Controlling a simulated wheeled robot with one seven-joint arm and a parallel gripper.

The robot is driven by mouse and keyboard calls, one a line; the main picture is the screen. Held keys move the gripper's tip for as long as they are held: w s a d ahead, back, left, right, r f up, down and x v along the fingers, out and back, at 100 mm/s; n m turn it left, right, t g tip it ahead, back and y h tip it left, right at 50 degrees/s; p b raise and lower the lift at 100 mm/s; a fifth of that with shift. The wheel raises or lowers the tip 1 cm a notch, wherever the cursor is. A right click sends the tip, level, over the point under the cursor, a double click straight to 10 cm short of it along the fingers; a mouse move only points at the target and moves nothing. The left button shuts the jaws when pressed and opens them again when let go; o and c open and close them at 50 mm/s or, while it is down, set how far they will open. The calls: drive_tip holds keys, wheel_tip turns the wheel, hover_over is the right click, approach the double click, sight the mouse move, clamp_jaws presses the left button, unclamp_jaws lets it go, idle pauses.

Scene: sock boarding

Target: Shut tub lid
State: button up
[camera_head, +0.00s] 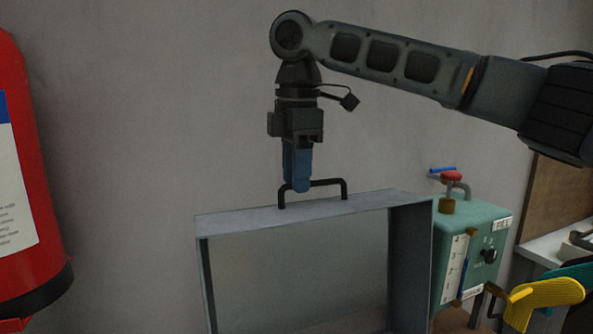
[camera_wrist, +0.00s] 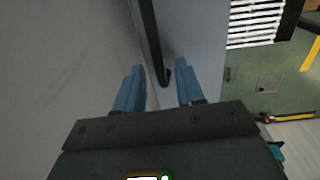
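The grey lid (camera_head: 300,207) stands raised on edge in the head view, its hollow, rimmed side facing the camera. A black bar handle (camera_head: 330,183) is on its top edge. The tub body is not clearly seen; the lower part is cut off by the frame. My gripper (camera_head: 299,188) points down with blue fingers at the left part of the handle. In the wrist view my gripper (camera_wrist: 160,66) has its fingers apart, with the dark handle (camera_wrist: 150,35) running between the fingertips. I cannot tell whether a finger touches it.
A teal box (camera_head: 478,225) with a gauge, a red knob (camera_head: 451,176) and a FILL label stands close right of the lid. A yellow foot-shaped form (camera_head: 545,293) is at the lower right. A red cylinder (camera_head: 25,180) is at the left. A plain wall is behind.

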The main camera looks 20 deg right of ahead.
drive_tip(key=shift+c, duration=0.2)
clamp_jaws()
idle(0.5)
